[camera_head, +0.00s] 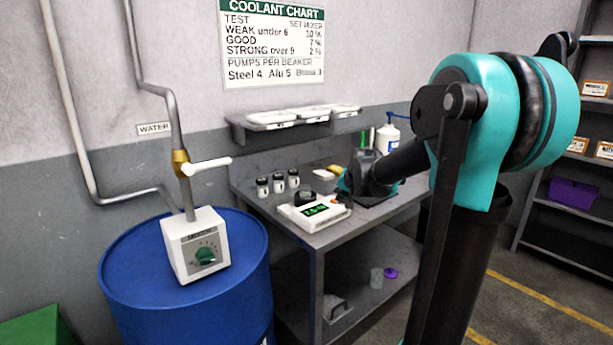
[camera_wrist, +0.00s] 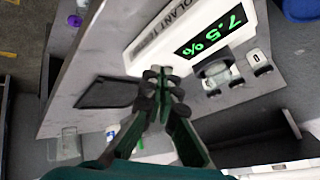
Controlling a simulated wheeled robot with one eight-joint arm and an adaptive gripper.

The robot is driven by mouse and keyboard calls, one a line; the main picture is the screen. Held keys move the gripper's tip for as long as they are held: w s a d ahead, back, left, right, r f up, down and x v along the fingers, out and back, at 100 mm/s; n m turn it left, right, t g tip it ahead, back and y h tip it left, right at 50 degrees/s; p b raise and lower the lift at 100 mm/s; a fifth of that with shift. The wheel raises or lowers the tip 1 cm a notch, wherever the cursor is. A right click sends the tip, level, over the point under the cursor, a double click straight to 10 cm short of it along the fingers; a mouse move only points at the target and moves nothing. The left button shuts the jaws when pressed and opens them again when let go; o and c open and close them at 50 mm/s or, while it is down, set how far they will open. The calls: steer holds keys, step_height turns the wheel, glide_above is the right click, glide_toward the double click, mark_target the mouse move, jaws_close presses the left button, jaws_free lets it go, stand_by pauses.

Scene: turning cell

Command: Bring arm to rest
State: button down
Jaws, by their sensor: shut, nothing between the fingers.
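My arm reaches from the right of the head view over the grey bench (camera_head: 345,232). My gripper (camera_wrist: 163,82) is shut and empty in the wrist view, its fingertips together. In that picture the fingertips overlap the near edge of the white coolant tester (camera_wrist: 140,50); I cannot tell whether they touch it. The tester's green display (camera_wrist: 210,32) reads 7.5 %. The tester also shows in the head view (camera_head: 300,216), beside the wrist end of my arm, which hides most of the gripper there.
A blue drum (camera_head: 130,270) with a white mixer box (camera_head: 190,250) stands left of the bench. Several small dark-lidded jars (camera_head: 278,182) stand behind the tester. A blue-capped bottle (camera_head: 387,136) stands at the back. A purple bin (camera_head: 573,193) sits on the right shelving.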

steer(key=s+d+f+n+g, duration=0.1)
steer(key=s+f, duration=0.4)
steer(key=s, duration=0.6)
steer(key=s+d+f+n+g+h, duration=0.1)
steer(key=s+f, duration=0.4)
steer(key=s, duration=0.5)
steer(key=s+d+f+n+g, duration=0.1)
steer(key=s+f+n, duration=0.2)
steer(key=s+f, duration=0.3)
steer(key=s, duration=0.5)
steer(key=shift+s+g+h, duration=0.3)
steer(key=c, duration=2.3)
jaws_free()
